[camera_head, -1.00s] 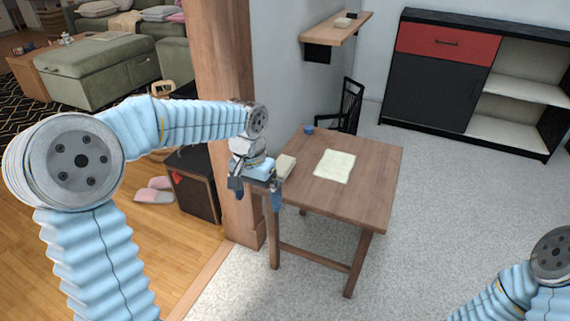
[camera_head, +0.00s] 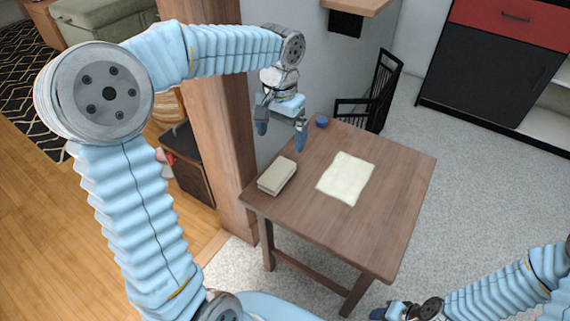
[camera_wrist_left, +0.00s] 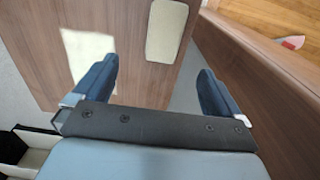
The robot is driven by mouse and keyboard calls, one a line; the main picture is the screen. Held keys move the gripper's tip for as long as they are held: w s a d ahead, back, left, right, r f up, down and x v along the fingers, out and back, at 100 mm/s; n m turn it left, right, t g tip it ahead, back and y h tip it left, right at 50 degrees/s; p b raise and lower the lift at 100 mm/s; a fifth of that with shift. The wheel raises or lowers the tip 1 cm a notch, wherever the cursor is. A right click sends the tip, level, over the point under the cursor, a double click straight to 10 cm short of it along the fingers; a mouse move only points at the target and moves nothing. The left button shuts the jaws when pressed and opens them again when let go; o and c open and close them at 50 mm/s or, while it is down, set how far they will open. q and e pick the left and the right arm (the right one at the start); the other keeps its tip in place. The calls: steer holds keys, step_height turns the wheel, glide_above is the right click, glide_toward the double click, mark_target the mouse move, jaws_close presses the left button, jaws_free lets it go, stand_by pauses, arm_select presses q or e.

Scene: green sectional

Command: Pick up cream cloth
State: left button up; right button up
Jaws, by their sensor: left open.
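My left gripper (camera_head: 281,134) is open and empty, above the table's back left edge, left of and farther back than the cloth. Its two blue fingers stand wide apart in the left wrist view (camera_wrist_left: 157,68). My right gripper (camera_head: 402,311) shows only in part at the bottom edge of the head view; its jaw opening is unclear.
A beige book-like block (camera_head: 277,176) lies left of the cloth. A small blue object (camera_head: 322,121) stands at the table's back corner. A black chair (camera_head: 378,95) is behind the table, and a wooden post (camera_head: 222,110) rises at its left. The table's front part is bare.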

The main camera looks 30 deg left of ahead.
arm_select(q)
glide_above(279, 170)
steer(key=f, duration=0.5)
steer(key=f+b, duration=0.1)
steer(key=f, duration=0.1)
steer(key=shift+d+f, duration=0.3)
steer(key=f, duration=0.5)
steer(key=shift+a+f, duration=0.2)
steer(key=shift+a, duration=0.15)
steer(key=c, duration=1.1)
